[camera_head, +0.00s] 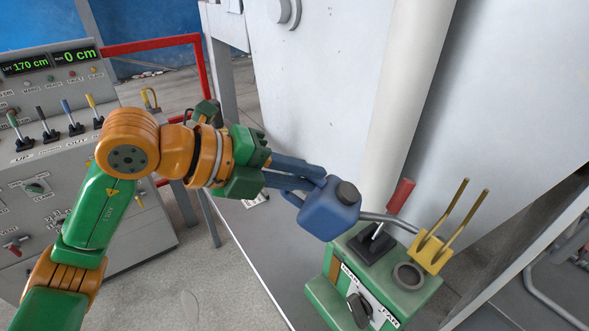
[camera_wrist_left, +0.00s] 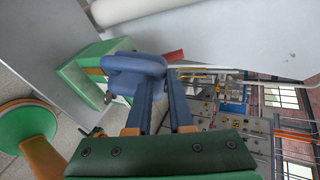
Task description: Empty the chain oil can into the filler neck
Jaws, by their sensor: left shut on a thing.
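A blue oil can (camera_head: 330,210) with a dark cap and a thin grey spout is held by my left gripper (camera_head: 312,182). The gripper's blue fingers are shut on the can's near side. The can is tilted in the picture and hangs above the green box (camera_head: 330,297). Its spout points right, with the tip close to the yellow block. The filler neck (camera_head: 408,275), a grey ring with a dark opening, is on the box's top, below and left of the spout tip. In the left wrist view the can (camera_wrist_left: 135,65) sits at the fingertips; the neck cannot be made out.
A red-handled lever (camera_head: 400,196) and a yellow block with two upright rods (camera_head: 432,250) stand on the box beside the neck. A white panel and pipe (camera_head: 400,100) rise behind. A grey control console (camera_head: 60,150) and red rail (camera_head: 150,45) are at left.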

